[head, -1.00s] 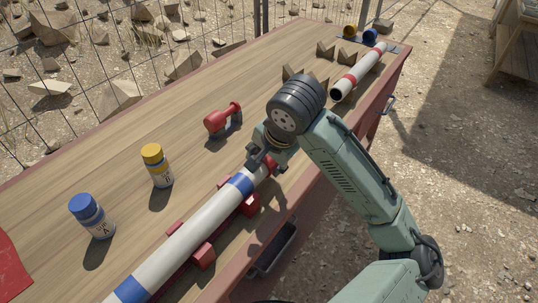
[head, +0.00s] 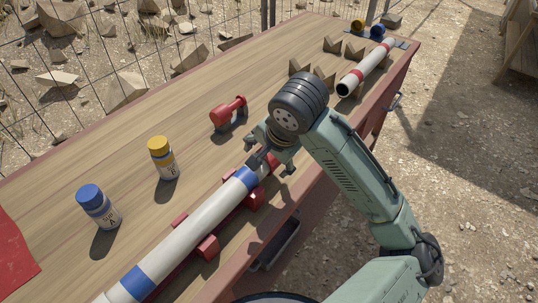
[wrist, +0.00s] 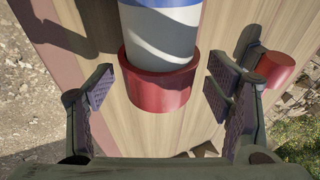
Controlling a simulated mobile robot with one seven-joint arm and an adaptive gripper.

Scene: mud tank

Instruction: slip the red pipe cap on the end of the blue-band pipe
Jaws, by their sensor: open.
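The blue-band pipe (head: 195,226) is white with blue bands and lies along the table in red cradles (head: 208,247). The red pipe cap (wrist: 160,86) sits around the pipe's near end in the wrist view, with the pipe entering it; how deep cannot be seen. In the head view the cap (head: 269,164) shows only partly, behind my gripper. My gripper (head: 273,163) is at this pipe end. In the wrist view my gripper (wrist: 158,92) is open, one finger on each side of the cap, with visible gaps between.
A yellow-capped bottle (head: 162,158) and a blue-capped bottle (head: 98,207) stand on the table. A red-band pipe (head: 366,68) and wooden wedge blocks (head: 332,46) lie at the far end.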

